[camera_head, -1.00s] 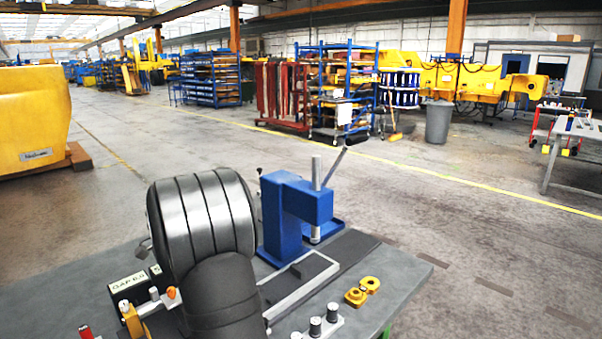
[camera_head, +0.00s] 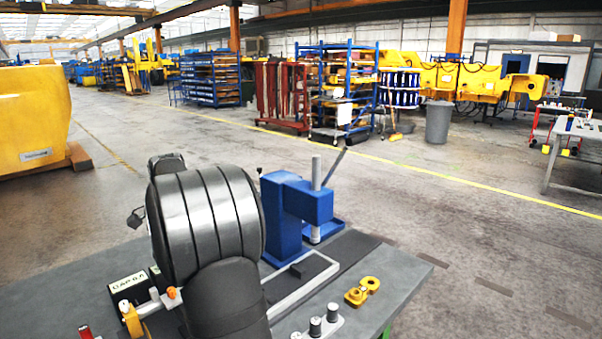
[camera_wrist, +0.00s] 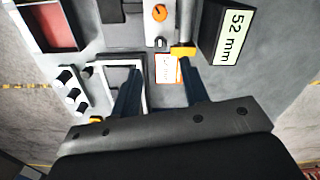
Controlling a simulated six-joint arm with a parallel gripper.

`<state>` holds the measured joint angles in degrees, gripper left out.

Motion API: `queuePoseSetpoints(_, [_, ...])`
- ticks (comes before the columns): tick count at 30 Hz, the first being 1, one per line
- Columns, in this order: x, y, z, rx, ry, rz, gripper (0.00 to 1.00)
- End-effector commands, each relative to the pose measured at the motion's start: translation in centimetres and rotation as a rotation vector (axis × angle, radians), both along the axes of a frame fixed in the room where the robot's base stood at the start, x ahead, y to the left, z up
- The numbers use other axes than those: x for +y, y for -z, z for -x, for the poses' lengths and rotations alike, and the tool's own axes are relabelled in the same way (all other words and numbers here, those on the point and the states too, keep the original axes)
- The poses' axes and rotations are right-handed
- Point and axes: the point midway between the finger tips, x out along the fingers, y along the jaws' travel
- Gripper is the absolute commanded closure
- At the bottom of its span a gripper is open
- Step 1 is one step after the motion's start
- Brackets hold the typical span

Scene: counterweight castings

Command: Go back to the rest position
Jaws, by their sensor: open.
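My gripper (camera_wrist: 158,85) shows in the wrist view with its two dark blue fingers apart. Nothing is seen held between them. It is over the grey workbench, which shows in the head view (camera_head: 75,295). A white-rimmed frame (camera_wrist: 140,66) lies below and beside the left finger. A white and orange label (camera_wrist: 166,68) shows between the fingers. In the head view my own arm fills the near middle and hides the gripper.
A blue press (camera_head: 283,215) with a raised lever stands on the bench. A display box (camera_head: 128,287) is at the left. Open floor lies beyond.

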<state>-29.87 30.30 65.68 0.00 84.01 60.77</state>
Motion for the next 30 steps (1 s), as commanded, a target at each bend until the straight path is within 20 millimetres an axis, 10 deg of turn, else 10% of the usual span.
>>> queuePoseSetpoints(15, [0.0,-9.4,0.0,-0.002,0.000,-0.001,0.59])
queuePoseSetpoints(30, [0.0,0.8,0.1,0.004,0.000,0.002,0.59])
